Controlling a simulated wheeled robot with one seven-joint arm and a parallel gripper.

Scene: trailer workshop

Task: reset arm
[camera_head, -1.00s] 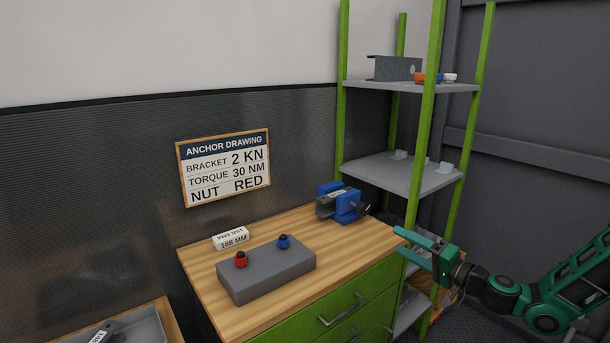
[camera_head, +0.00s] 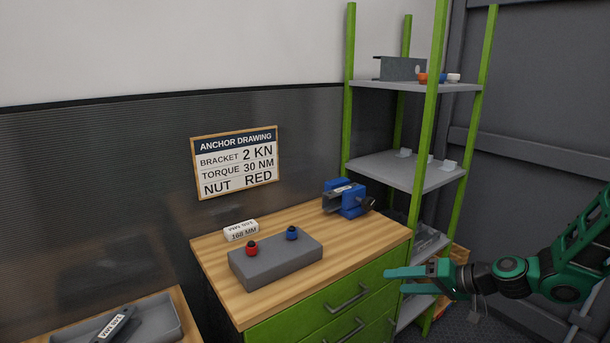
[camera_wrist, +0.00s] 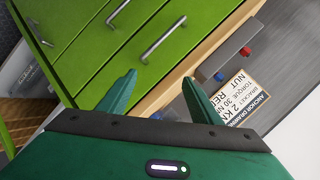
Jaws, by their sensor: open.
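My gripper (camera_head: 388,281) is open and empty at the right in the head view, in front of the green drawers (camera_head: 340,300) of the workbench. In the wrist view my gripper (camera_wrist: 158,92) shows its two green fingers spread apart with nothing between them. The drawer fronts (camera_wrist: 165,20) and the bench edge lie beyond the fingers. My arm reaches in from the right edge of the head view.
The wooden benchtop (camera_head: 215,262) holds a grey block (camera_head: 275,262) with red and blue knobs, a white 168 MM label block (camera_head: 240,231) and a blue vise (camera_head: 350,199). A green-post shelf (camera_head: 410,172) stands behind. A grey tray (camera_head: 165,325) is at lower left.

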